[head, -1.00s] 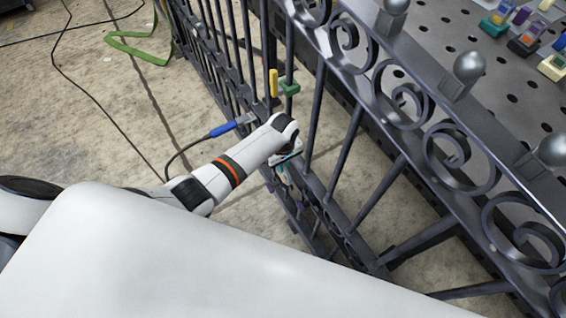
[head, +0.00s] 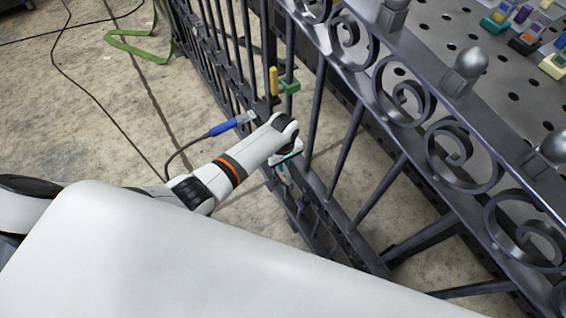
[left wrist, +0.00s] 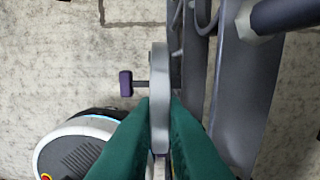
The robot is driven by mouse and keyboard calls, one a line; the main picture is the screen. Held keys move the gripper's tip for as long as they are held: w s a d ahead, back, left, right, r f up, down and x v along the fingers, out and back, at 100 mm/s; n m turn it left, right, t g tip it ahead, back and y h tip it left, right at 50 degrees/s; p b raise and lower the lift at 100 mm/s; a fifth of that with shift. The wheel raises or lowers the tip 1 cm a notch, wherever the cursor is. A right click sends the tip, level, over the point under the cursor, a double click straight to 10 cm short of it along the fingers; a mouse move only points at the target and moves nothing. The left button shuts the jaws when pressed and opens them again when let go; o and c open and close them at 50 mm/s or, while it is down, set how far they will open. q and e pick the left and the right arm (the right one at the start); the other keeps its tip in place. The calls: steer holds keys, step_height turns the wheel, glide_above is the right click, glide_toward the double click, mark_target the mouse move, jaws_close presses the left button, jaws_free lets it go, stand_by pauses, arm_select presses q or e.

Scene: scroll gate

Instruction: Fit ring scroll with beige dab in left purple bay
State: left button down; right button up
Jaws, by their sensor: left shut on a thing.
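My left gripper (head: 286,172) is low at the dark metal gate, in the head view. In the left wrist view, its green fingers (left wrist: 160,120) are shut on a grey ring scroll (left wrist: 159,75). The scroll is seen edge-on as a narrow upright band. No beige dab shows on it. A purple-ended peg (left wrist: 126,84) sticks out just left of the scroll in that view. Small purple parts (head: 300,208) show on the lower gate in the head view. The arm partly hides this area, so I cannot tell whether the scroll touches the gate. My right gripper is out of view.
The gate's scroll-filled top rail (head: 400,95) runs diagonally at the right. A yellow clamp (head: 273,81) and green clamp (head: 289,86) sit on the bars above my gripper. A perforated table (head: 500,70) carries several coloured pieces. A blue-handled cable (head: 222,128) lies nearby.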

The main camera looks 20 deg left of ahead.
arm_select(q)
steer(key=shift+f+b, duration=0.6)
steer(key=shift+f, duration=0.5)
stand_by(0.7)
steer(key=c, duration=1.4)
jaws_free()
step_height(320, 180, up, 12)
steer(key=p, duration=0.3)
